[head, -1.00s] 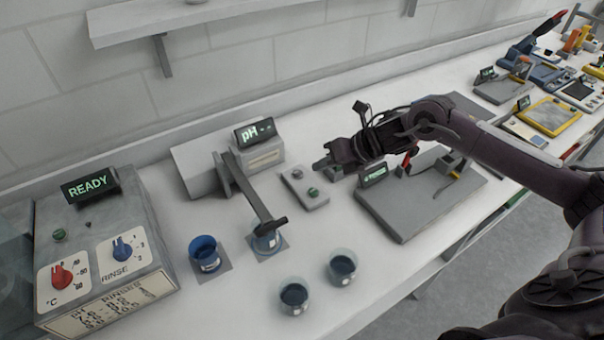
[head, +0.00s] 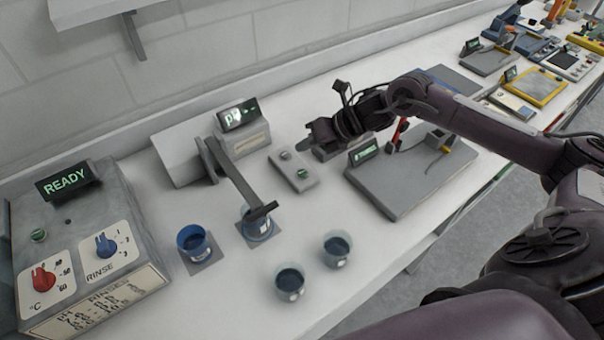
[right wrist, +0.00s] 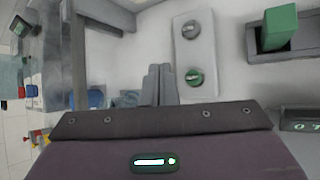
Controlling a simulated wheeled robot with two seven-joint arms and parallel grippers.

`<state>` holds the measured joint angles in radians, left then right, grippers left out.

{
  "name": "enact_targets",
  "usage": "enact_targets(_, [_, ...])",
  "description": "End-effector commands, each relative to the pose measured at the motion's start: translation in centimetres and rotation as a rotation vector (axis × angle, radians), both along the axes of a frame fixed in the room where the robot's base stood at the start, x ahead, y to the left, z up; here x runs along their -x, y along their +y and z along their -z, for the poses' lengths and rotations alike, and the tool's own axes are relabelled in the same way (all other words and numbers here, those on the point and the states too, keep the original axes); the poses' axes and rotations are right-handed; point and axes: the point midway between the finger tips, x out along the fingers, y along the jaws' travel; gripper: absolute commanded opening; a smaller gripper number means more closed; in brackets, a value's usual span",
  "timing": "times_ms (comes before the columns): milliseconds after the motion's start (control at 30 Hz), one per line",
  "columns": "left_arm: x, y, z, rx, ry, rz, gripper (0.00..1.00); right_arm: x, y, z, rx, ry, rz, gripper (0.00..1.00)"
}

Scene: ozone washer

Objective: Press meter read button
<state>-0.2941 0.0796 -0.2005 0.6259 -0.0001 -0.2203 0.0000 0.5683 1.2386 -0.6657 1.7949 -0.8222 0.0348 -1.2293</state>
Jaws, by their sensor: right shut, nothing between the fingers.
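The pH meter (head: 240,140) stands against the wall side of the bench with a small lit display (head: 238,115) on top, its text hard to read. In front of it lies a light grey plate (head: 296,181) with a grey round control (head: 286,155) and a green one (head: 302,174). The same plate shows in the right wrist view (right wrist: 207,35), with the grey (right wrist: 192,29) and green (right wrist: 195,77) controls. My right gripper (head: 303,146) is shut and empty, close to the plate; in the right wrist view its fingertips (right wrist: 160,72) are left of the green control. Contact is not visible.
A probe arm (head: 232,172) reaches over a beaker (head: 257,226). A blue beaker (head: 193,243) and two more cups (head: 289,283) (head: 337,248) stand nearby. A grey washer box (head: 80,230) reads READY at left. A flat grey station (head: 410,180) lies right. A green block (right wrist: 280,25) sits in a recess.

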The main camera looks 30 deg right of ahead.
Motion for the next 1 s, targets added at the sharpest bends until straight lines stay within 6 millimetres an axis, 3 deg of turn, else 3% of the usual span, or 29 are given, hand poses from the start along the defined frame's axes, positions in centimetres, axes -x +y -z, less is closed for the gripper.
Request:
enact_targets(100, [-0.4,0.0,1.4,0.000,-0.006,0.000,0.36,0.1,0.0,2.3,0.001,0.003,0.000,0.00])
enact_targets(400, [0.7,0.1,4.3,-0.001,0.010,0.000,0.36,0.0,0.0,6.0,0.000,0.001,-0.001,0.00])
enact_targets(1000, [0.9,0.1,4.5,-0.002,0.013,0.000,0.36,0.0,0.0,6.1,0.000,0.001,-0.001,0.00])
